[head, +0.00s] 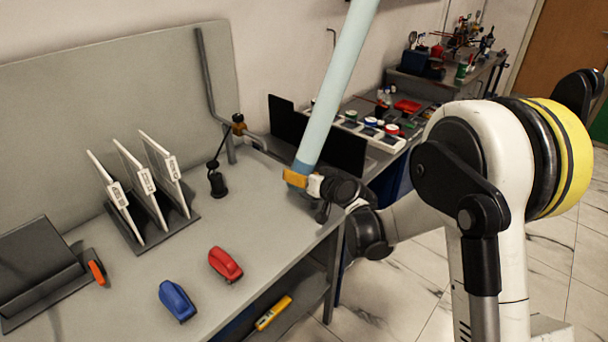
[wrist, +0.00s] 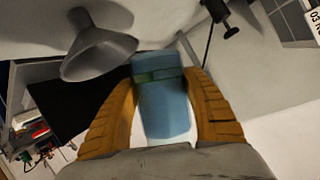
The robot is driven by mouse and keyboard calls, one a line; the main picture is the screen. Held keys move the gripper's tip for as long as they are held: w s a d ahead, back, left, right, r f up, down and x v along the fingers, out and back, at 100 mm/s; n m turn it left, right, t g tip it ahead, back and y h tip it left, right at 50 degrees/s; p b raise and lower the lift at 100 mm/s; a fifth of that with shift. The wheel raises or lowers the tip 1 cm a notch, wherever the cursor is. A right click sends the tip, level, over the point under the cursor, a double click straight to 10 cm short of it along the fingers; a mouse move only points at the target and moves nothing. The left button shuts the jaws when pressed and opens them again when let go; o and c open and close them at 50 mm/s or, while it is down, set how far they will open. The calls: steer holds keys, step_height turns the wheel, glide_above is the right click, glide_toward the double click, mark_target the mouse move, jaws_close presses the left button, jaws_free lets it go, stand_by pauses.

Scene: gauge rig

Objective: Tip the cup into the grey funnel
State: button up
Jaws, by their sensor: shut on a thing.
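My gripper (wrist: 160,80) has its two orange fingers shut on the blue cup (wrist: 166,115), which carries a green band. The cup's mouth and contents cannot be made out. The grey funnel (wrist: 100,55) is beside the cup at the upper left of the wrist view, apart from my left finger. In the head view my gripper (head: 297,178) is over the far right of the bench. A long pale-blue cylinder (head: 335,85) rises from it out of the picture; I cannot tell whether it is the cup. I cannot make out the funnel there.
The grey bench (head: 225,310) holds a red car-shaped block (head: 225,264), a blue one (head: 177,300), a rack of white panels (head: 143,192) and a small black stand (head: 217,182). A black panel (head: 345,145) stands behind my gripper.

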steer(key=shift+s+a+f+m+y, duration=0.15)
steer(key=shift+a+m+y, duration=0.15)
steer(key=shift+m, duration=0.2)
steer(key=m, duration=0.1)
steer(key=m+y, duration=0.1)
steer(key=b, duration=0.1)
steer(key=shift+s+a+f+m+g+y, duration=0.15)
steer(key=shift+a+f+m+g+y, duration=0.15)
steer(key=shift+f+m+y, duration=0.1)
steer(key=m, duration=0.1)
steer(key=m+y, duration=0.1)
steer(key=shift+s+r+m+y, duration=0.1)
steer(key=shift+r+m+y, duration=0.1)
steer(key=shift+m+y, duration=0.15)
steer(key=shift+d+r+m+t+y+b, duration=0.1)
steer(key=shift+r+m+t+y+b, duration=0.15)
steer(key=shift+m+b, duration=0.5)
steer(key=shift+d+r+m+t+y+b, duration=0.15)
steer(key=shift+r+m+y+b, duration=0.2)
steer(key=shift+m+b, duration=0.35)
steer(key=shift+w+d+r+m+t+y+b, duration=0.1)
steer(key=shift+r+m+y+b, duration=0.15)
steer(key=shift+m, duration=0.3)
steer(key=shift+w+d+r+m+t+y+b, duration=0.15)
steer(key=shift+r+m, duration=0.15)
steer(key=shift+m, duration=0.2)
steer(key=shift+w+d+r+m+t+y+b, duration=0.15)
steer(key=shift+r+m, duration=0.15)
steer(key=shift+m, duration=0.25)
steer(key=shift+a, duration=0.1)
